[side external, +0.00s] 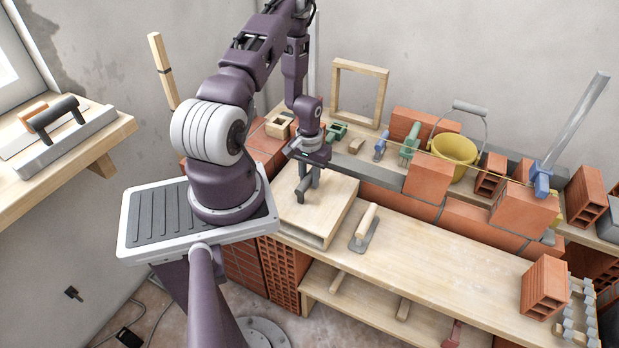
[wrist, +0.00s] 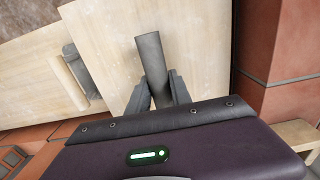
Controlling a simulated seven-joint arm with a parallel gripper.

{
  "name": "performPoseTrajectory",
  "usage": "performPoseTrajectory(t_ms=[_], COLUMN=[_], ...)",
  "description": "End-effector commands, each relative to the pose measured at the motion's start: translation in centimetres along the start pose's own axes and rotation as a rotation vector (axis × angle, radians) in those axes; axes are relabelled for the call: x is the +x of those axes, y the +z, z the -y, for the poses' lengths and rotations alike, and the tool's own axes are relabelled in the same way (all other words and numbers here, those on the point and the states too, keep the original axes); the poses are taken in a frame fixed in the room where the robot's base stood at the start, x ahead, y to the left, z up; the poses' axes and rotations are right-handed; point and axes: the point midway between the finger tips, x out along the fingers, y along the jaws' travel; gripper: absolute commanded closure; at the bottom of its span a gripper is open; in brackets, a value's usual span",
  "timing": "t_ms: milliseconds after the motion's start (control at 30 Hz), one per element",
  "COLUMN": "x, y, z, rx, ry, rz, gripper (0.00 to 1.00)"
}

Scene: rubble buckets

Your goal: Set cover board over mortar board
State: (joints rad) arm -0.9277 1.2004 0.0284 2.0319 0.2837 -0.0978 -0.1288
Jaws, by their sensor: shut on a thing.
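A pale wooden board with a grey bar handle, which looks like the cover board (side external: 318,222), is at the left end of the workbench. It fills much of the wrist view (wrist: 205,45). My gripper (side external: 303,190) is above it, shut on its grey handle (wrist: 151,62). The board looks level and has a thick edge on its right side. I cannot tell a separate mortar board beneath it, nor whether the cover board rests on anything.
A trowel with a wooden handle (side external: 364,228) lies just right of the board. Beyond it the workbench (side external: 450,265) is clear up to a hollow brick (side external: 545,287). A low brick wall (side external: 470,218) with a string line runs behind. A yellow bucket (side external: 456,150) stands at the back.

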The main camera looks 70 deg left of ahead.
Motion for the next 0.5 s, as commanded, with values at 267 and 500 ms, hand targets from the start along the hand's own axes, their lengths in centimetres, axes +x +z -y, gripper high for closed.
performPoseTrajectory(t_ms=[267, 500], x=[0.54, 0.57], y=[-0.03, -0.02], z=[0.0, 0.0], rx=[0.0, 0.0], ry=[0.0, 0.0], rz=[0.0, 0.0], gripper=[1.0, 0.49])
